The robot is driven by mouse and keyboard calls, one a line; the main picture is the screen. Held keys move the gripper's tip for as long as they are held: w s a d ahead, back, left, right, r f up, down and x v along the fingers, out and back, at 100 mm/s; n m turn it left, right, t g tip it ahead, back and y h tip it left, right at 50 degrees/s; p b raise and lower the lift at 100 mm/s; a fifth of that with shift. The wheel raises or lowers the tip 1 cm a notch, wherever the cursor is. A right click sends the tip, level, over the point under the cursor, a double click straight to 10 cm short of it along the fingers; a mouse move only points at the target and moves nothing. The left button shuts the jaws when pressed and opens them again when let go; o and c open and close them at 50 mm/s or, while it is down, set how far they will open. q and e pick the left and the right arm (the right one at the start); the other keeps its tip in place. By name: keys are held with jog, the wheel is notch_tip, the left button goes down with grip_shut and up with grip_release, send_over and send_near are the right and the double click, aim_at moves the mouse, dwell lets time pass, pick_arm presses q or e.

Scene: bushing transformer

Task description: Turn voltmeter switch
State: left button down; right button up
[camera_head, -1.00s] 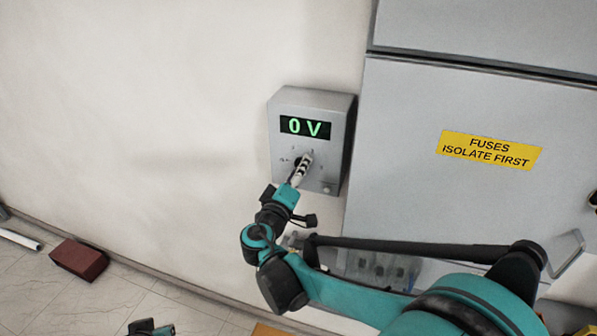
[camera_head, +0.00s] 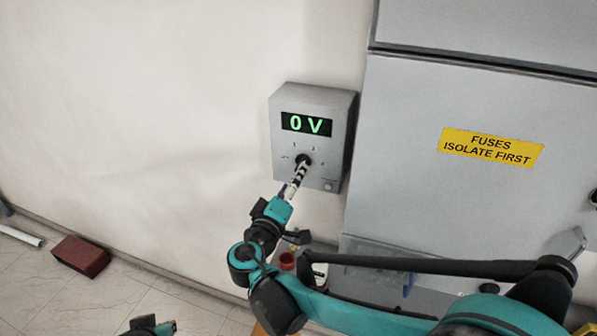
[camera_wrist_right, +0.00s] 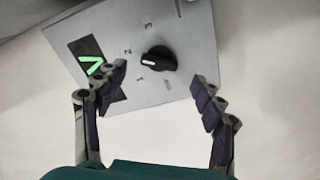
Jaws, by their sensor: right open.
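The voltmeter (camera_head: 318,99) is a grey box on the wall, and its display reads 0 V in green. Its black rotary switch (camera_head: 304,160) is below the display, and it also shows in the right wrist view (camera_wrist_right: 159,60) with a white mark and numbered positions around it. My right gripper (camera_head: 300,172) is in front of the box, just below the switch. In the right wrist view my right gripper (camera_wrist_right: 160,85) is open and empty, with its fingers on either side of the switch and apart from it. A small part of my left arm shows at the bottom left.
A grey cabinet (camera_head: 420,200) with a yellow fuse warning label (camera_head: 491,147) stands close to the right of the voltmeter. A red-brown block (camera_head: 81,257) and a white tube (camera_head: 20,237) lie on the floor at the left. The wall left of the box is bare.

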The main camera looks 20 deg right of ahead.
jog(key=v, duration=0.6)
jog(key=shift+s+a, duration=0.2)
jog(key=shift+s, duration=0.1)
jog(key=shift+d, duration=0.1)
jog(key=s+d+f+m+g+y, duration=0.2)
jog(key=s+d+f+g+y, duration=0.2)
jog(key=s+d+f+g, duration=0.5)
jog(key=s+a+f+m+t+y, duration=0.1)
jog(key=s+a+f+m+y, duration=0.15)
jog(key=s+f+y, duration=0.4)
notch_tip(320, 180, down, 13)
jog(key=b, duration=1.4)
jog(key=shift+s+f+m, duration=0.15)
jog(key=shift+f+m, duration=0.1)
jog(key=shift+m, duration=0.1)
